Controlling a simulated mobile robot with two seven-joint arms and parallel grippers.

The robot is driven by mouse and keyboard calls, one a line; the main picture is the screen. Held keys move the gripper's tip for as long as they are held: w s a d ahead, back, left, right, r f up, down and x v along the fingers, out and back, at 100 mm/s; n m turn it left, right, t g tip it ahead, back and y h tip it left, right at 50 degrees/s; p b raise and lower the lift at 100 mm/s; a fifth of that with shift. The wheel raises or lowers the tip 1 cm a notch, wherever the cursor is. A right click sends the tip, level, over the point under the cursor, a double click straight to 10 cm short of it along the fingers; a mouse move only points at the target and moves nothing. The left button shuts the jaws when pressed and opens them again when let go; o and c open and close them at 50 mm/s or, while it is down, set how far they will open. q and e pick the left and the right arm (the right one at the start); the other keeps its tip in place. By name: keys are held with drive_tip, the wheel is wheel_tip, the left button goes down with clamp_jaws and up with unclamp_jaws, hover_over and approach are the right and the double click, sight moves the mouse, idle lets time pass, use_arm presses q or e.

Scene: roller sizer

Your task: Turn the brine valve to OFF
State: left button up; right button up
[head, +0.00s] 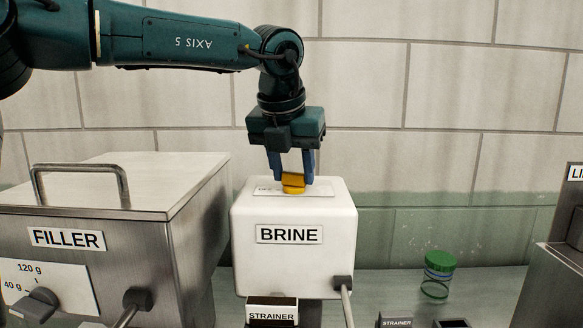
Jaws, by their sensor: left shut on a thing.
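The brine valve is a small yellow knob (293,186) on top of the white box labelled BRINE (290,262). My left gripper (292,175) comes straight down from above and is shut on the yellow knob, with a blue-grey finger on each side of it. A pale label plate lies under the knob, and its lettering is too small and too covered to read. I cannot tell which position the knob points to. My right gripper is not in view.
A steel FILLER box (140,262) with a raised handle (82,168) stands at left. A green-lidded jar (439,264) stands at right on the counter. STRAINER labels show low in front. A steel unit (550,270) stands at far right.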

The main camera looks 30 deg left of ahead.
use_arm(q)
drive_tip(key=shift+n+y, duration=0.4)
drive_tip(key=shift+n, duration=0.8)
drive_tip(key=shift+r, duration=0.1)
drive_tip(key=o, duration=1)
drive_tip(key=shift+d, duration=0.1)
drive_tip(key=p+v, duration=0.1)
drive_tip(key=v, duration=1.2)
drive_tip(key=shift+w+r, duration=0.1)
drive_tip(key=shift+w, duration=0.05)
